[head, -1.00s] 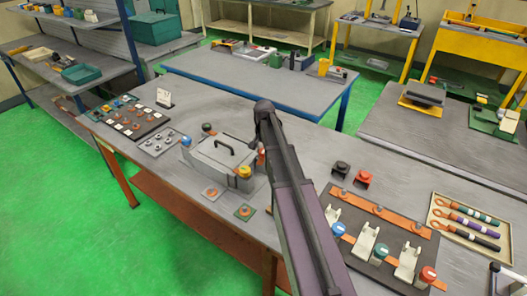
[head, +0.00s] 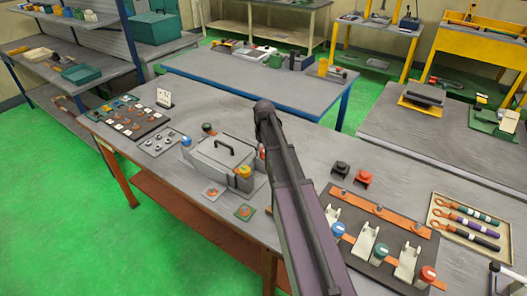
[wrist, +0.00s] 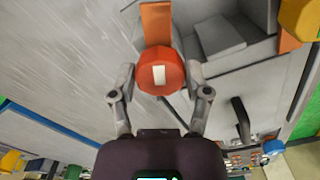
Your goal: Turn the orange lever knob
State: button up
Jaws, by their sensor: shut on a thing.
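The orange lever knob (wrist: 160,72) is a round orange-red cap with a white mark on its face, seen close up in the wrist view. An orange strip (wrist: 156,22) extends from behind it. My gripper (wrist: 160,78) has one finger on each side of the knob and is shut on it. In the head view my arm hides most of the knob and the fingers, at the right side of the grey box (head: 213,164). The box has a black handle on its lid, which also shows in the wrist view (wrist: 241,118).
A yellow knob (head: 244,171), a blue knob (head: 186,141) and a dark green knob (head: 207,127) stand around the box. Black and red pieces and a dark board of levers (head: 372,240) lie right of my arm.

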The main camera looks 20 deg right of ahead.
jog(key=shift+s+n, duration=0.1)
jog(key=shift+n, duration=2.1)
jog(key=o, duration=1.1)
jog(key=shift+a, duration=0.1)
